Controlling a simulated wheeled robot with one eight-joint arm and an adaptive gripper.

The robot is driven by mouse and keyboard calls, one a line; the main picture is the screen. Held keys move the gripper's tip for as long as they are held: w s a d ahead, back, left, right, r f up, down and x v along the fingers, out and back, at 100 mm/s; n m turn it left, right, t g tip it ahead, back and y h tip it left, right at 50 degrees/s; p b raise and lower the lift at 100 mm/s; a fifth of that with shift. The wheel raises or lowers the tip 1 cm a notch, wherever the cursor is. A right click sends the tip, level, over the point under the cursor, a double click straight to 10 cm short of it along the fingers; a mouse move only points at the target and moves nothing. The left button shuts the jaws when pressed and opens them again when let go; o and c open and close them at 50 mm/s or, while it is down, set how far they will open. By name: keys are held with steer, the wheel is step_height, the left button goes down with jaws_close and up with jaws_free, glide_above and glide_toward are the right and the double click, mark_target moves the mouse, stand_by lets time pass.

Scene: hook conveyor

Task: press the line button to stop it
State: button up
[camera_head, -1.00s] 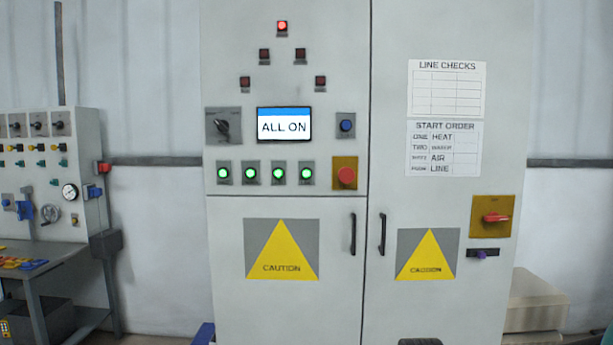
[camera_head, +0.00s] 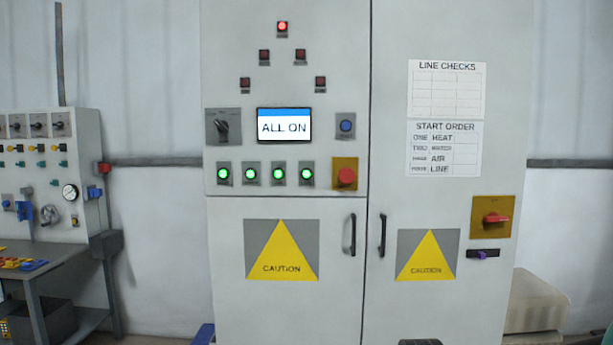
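A tall grey control cabinet (camera_head: 285,208) stands straight ahead in the head view. Its left door carries a row of several green lit buttons; the leftmost (camera_head: 223,174) and the rightmost (camera_head: 306,174) are both lit. The labels under them are too small to read, so I cannot tell which is the line button. A screen (camera_head: 284,125) above the row reads "ALL ON". A red mushroom button (camera_head: 345,176) on a yellow plate sits to the right of the row. My gripper is not in view.
A blue button (camera_head: 346,126) and a black rotary switch (camera_head: 221,126) flank the screen. A red rotary handle (camera_head: 495,218) is on the right door. A "START ORDER" sheet (camera_head: 443,148) hangs there. A bench with a panel (camera_head: 48,160) stands left.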

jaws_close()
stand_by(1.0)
